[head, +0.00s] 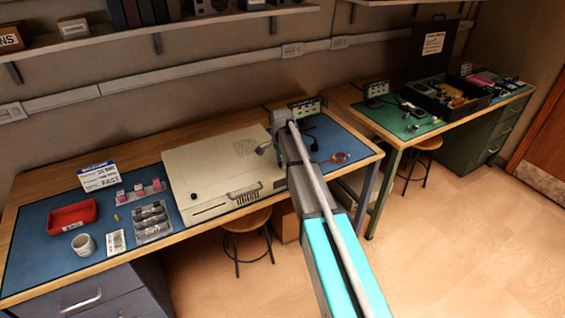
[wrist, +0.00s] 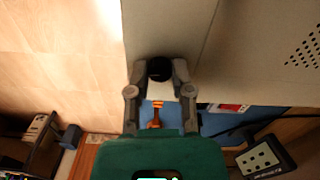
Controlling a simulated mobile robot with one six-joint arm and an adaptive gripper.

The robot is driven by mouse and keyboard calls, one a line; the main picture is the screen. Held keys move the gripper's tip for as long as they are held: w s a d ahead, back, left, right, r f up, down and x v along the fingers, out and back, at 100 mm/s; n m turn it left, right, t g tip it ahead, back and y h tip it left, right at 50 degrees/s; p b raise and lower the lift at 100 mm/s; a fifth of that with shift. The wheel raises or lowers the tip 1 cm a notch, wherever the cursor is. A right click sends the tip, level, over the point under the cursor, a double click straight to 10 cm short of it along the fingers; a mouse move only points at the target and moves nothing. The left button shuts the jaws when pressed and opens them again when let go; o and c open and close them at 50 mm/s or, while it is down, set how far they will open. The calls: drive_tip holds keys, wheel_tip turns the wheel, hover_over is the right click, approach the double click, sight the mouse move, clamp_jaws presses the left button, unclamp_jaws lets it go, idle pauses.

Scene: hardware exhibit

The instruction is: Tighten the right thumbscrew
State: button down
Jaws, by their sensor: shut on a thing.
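A beige computer case (head: 215,170) lies flat on the blue mat of the workbench in the head view. Its edge also shows in the wrist view (wrist: 160,25). My gripper (head: 263,149) is at the right side of the case. In the wrist view, my gripper (wrist: 160,72) has its two grey fingers closed on either side of a round black thumbscrew (wrist: 159,67) at the case's edge. The fingers and my arm hide the thumbscrew in the head view.
A second bench (head: 400,150) stands at right.

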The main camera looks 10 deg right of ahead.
drive_tip(key=shift+w+m, duration=0.15)
drive_tip(key=shift+m, duration=0.65)
drive_tip(key=c, duration=0.5)
unclamp_jaws()
drive_tip(key=shift+f, duration=0.1)
drive_tip(key=shift+r, duration=0.2)
